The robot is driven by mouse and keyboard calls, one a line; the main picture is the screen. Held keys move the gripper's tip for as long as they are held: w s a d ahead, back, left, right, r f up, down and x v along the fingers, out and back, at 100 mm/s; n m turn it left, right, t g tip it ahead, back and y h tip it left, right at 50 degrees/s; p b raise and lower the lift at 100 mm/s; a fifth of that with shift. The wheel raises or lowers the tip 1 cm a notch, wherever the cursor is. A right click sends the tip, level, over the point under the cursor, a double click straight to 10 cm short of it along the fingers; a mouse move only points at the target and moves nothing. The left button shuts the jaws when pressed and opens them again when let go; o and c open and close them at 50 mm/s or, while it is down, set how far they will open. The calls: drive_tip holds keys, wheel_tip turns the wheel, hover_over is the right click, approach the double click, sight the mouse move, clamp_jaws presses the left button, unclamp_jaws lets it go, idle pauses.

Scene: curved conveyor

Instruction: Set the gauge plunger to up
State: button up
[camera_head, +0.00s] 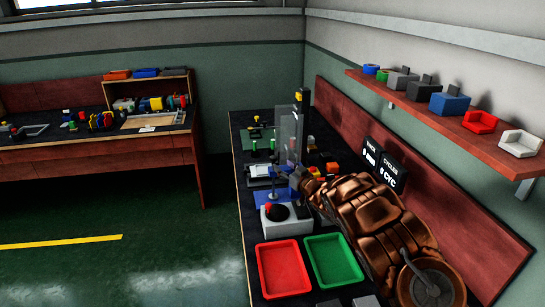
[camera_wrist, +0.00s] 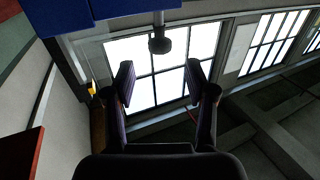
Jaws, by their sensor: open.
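My gripper (camera_wrist: 160,85) is open in the wrist view, with its two dark fingers apart and nothing between them. A short dark stem with a round knob (camera_wrist: 160,43), which looks like the gauge plunger, hangs from a blue part (camera_wrist: 120,10) at the top of that view. The knob is centred between the fingers but beyond their tips, apart from both. In the head view my gripper (camera_head: 297,180) is small and partly hidden by my bronze arm, beside a blue-based fixture (camera_head: 270,195). The plunger cannot be made out there.
A white box (camera_head: 272,225) with a black disc and red button stands in front of the fixture. A clear upright panel (camera_head: 290,135) stands behind it. A red tray (camera_head: 283,270) and green tray (camera_head: 333,260) lie nearer. A wall shelf (camera_head: 440,112) overhangs the right side.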

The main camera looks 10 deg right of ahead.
sight(276, 159)
drive_tip(key=shift+p+x, duration=1)
drive_tip(key=shift+x, duration=2.75)
drive_tip(key=shift+c, duration=0.3)
clamp_jaws()
